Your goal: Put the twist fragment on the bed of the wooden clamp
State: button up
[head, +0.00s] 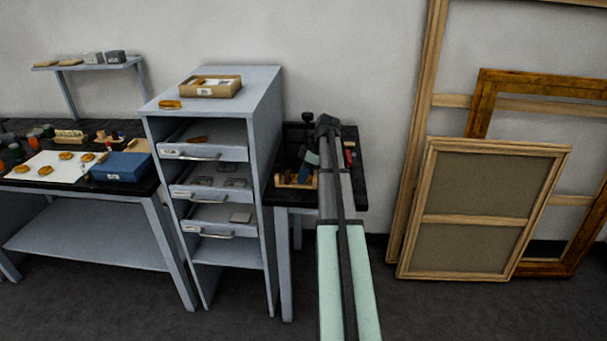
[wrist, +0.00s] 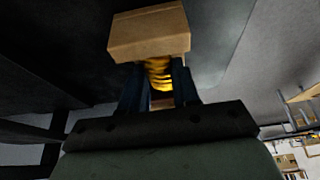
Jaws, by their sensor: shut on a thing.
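The twist fragment (wrist: 158,76), a golden ribbed piece, is between the dark blue fingers of my gripper (wrist: 157,88) in the wrist view. The gripper is shut on it. A light wooden block (wrist: 148,34), apparently part of the wooden clamp, is just past the fingertips; I cannot tell whether the fragment touches it. In the head view the wooden clamp (head: 291,182) is on the small dark table, partly hidden by my arm. My gripper (head: 309,170) is low over it there, and the fragment cannot be made out.
The dark table (head: 281,197) stands right of a grey cabinet (head: 262,98) with pulled-out drawers. A cardboard box (head: 228,91) and a gilt piece (head: 170,104) are on the cabinet top. Wooden frames (head: 478,215) lean against the wall at right. A small red item (head: 348,158) is right of my arm.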

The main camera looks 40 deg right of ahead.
jog(key=shift+f, duration=0.1)
jog(key=o, duration=1)
jog(key=v, duration=1.2)
